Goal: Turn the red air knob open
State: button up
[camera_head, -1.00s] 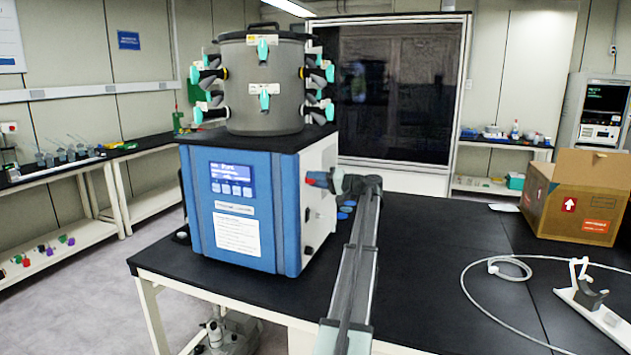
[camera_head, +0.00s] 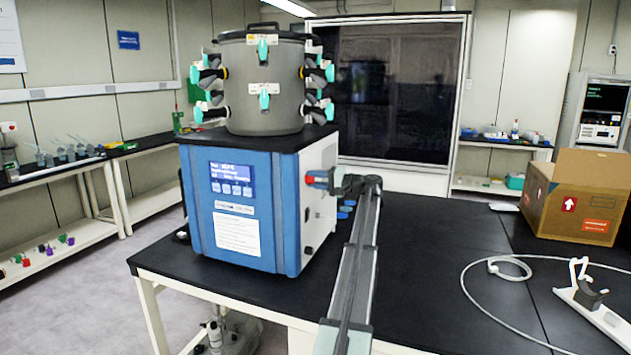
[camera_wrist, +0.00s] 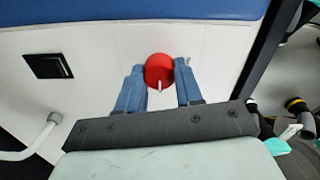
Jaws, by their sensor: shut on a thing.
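The red air knob (camera_wrist: 158,69) is on the white side panel of the blue and white freeze dryer (camera_head: 240,208). In the wrist view it sits between the two blue fingers of my gripper (camera_wrist: 160,75), with a small white mark or pin at its lower edge. My gripper is shut on the knob. In the head view my gripper (camera_head: 325,180) reaches the dryer's right side at the upper front, and a bit of red shows at its tip (camera_head: 310,179). The knob is mostly hidden there.
A grey chamber (camera_head: 263,100) with teal-handled valves stands on the dryer. A black rocker switch (camera_wrist: 48,66) is on the same side panel. A cardboard box (camera_head: 572,200), a white cable (camera_head: 480,300) and a stand (camera_head: 590,295) are on the black table to the right.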

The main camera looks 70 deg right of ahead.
jog(key=o, duration=1)
jog(key=shift+o, duration=0.2)
jog(key=s, duration=1.4)
jog(key=shift+w, duration=0.15)
